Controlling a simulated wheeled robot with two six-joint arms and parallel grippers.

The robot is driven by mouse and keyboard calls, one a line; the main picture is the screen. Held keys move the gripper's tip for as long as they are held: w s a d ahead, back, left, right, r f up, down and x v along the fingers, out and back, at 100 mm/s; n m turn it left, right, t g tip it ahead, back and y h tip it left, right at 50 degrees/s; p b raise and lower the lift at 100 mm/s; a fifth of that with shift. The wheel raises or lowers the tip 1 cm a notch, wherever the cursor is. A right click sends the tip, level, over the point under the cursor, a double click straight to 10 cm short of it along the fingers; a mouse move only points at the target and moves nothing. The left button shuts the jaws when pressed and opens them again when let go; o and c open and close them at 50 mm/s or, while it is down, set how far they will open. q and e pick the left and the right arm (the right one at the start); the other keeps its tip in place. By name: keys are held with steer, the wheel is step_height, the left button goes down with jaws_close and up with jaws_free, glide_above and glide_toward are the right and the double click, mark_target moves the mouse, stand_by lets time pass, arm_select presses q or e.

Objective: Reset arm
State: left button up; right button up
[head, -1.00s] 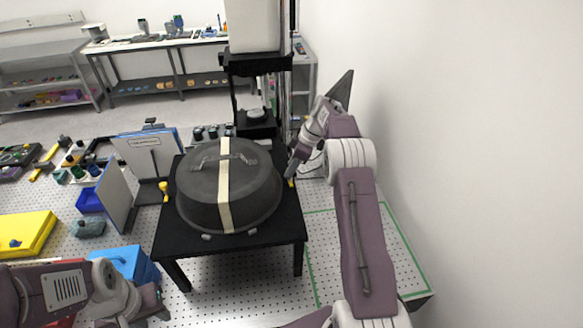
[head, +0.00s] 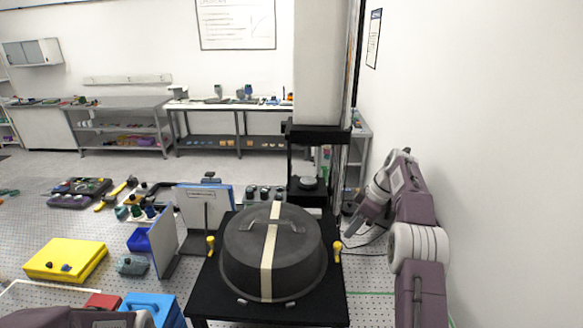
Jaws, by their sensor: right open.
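My right gripper (head: 361,220) hangs at the end of the right arm, to the right of the black stand (head: 215,285), pointing down and left. It is open and I see nothing in it. My left arm shows only as a piece at the bottom left edge; its gripper is out of the picture. A dark round cover (head: 246,245) with a handle and a pale strip across it sits on the stand.
A tall column instrument (head: 318,65) stands behind the stand. A white wall is close on the right. Left of the stand are upright panels (head: 164,240), a yellow case (head: 66,259), a blue box (head: 152,306) and a blue bin (head: 138,240). Perforated floor shows between them.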

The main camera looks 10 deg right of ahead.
steer(key=s+a+f+m+h, duration=0.1)
steer(key=s+a+f+m, duration=0.25)
steer(key=s, duration=0.45)
steer(key=s+a+f+m+h, duration=0.1)
steer(key=s+a+f+m, duration=0.2)
steer(key=s+a, duration=0.35)
steer(key=s+a+f+m+h, duration=0.2)
steer(key=s+a+f+m, duration=0.15)
steer(key=s, duration=0.65)
steer(key=s+f+b, duration=0.2)
steer(key=f+b, duration=0.8)
steer(key=s+f+g+b, duration=0.1)
steer(key=s+f+b, duration=0.1)
steer(key=f+b, duration=0.8)
steer(key=shift+a+f+m+y, duration=0.25)
steer(key=shift+a+m+y, duration=0.05)
steer(key=shift+m, duration=0.1)
